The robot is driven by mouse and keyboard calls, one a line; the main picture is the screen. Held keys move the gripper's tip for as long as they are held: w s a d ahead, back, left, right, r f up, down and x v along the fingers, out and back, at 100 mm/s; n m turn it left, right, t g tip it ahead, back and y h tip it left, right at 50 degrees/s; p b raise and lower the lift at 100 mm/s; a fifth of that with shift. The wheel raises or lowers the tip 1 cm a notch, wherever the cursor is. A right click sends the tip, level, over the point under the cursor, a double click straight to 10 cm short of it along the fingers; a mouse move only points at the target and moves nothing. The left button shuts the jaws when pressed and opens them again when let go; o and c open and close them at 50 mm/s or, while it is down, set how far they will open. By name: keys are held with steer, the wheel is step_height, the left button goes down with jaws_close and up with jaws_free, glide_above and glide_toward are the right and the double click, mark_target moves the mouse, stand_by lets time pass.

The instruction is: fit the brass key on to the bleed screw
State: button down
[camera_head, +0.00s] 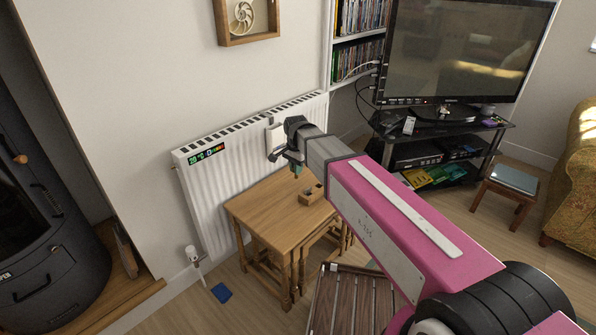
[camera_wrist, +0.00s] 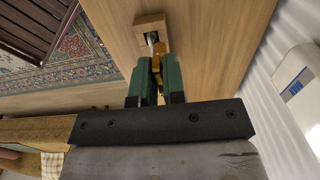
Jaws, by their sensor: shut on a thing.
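My gripper (camera_wrist: 156,72) has green fingertips and is shut on the brass key (camera_wrist: 157,64), of which only a small part shows between the fingers. A silvery bleed screw (camera_wrist: 151,37) sits in a small wooden block (camera_wrist: 143,24) just beyond the fingertips. The key's end is close to the screw; I cannot tell whether they touch. In the head view my gripper (camera_head: 296,169) is above the wooden table, up and left of the wooden block (camera_head: 310,196). The key is too small to make out there.
The wooden table (camera_head: 258,207) stands in front of a white radiator (camera_head: 222,178). A slatted wooden piece (camera_head: 345,303) is in front of it at the right. A blue item (camera_head: 221,293) lies on the floor. A television (camera_head: 455,50) stands at the back right.

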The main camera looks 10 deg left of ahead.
steer(key=shift+r, duration=2.4)
steer(key=d+r+n, duration=0.2)
steer(key=d+r, duration=0.1)
steer(key=d, duration=1)
steer(key=w+d+r+n, duration=0.1)
steer(key=d+r, duration=0.3)
steer(key=d, duration=0.9)
steer(key=d+r+n, duration=0.3)
steer(key=d+r, duration=0.1)
steer(key=d, duration=0.9)
steer(key=shift+w+d, duration=0.2)
steer(key=shift+w, duration=0.2)
steer(key=shift+s+r, duration=0.1)
